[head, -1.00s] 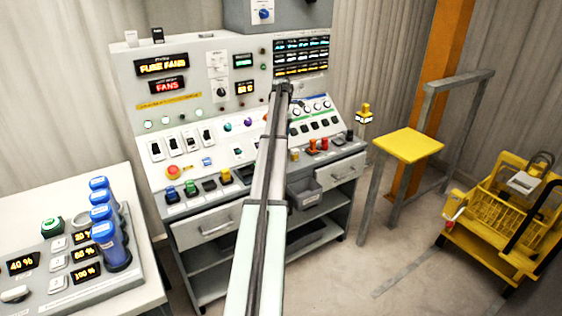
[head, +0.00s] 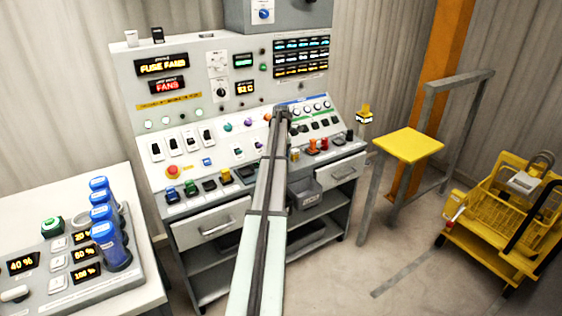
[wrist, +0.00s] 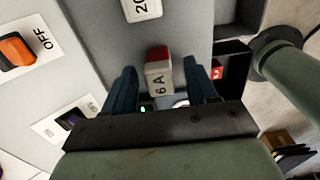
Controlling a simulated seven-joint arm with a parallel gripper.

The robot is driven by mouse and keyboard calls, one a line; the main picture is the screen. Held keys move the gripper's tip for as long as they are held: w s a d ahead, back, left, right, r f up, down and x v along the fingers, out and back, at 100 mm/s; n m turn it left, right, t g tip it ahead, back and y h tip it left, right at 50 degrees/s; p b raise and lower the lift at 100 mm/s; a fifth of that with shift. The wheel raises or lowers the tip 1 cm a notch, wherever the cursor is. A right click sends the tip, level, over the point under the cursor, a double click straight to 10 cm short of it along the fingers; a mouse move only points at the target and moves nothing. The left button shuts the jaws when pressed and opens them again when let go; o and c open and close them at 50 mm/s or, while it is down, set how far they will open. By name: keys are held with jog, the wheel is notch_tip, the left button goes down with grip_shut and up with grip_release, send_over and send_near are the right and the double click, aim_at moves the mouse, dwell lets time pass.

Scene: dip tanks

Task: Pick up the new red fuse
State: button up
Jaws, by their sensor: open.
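A pale block with a red end, marked 6 A (wrist: 159,72), shows in the wrist view and looks like the red fuse. It lies between the fingers of my gripper (wrist: 163,76), with a gap visible on both sides. The fingers are dark blue, spread and empty. A green light shows just below the block, and its lower end is near the gripper's edge. In the head view my arm covers the middle of the console, and I cannot make out the gripper or this fuse there.
A white block marked 20 (wrist: 142,9) is above the fuse. An orange switch (wrist: 17,50) is at left, a red piece (wrist: 217,72) in a dark recess at right. The yellow stool (head: 408,144) stands right.

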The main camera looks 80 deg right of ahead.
jog(key=shift+f, duration=0.15)
jog(key=c, duration=1.1)
jog(key=shift+o, duration=0.2)
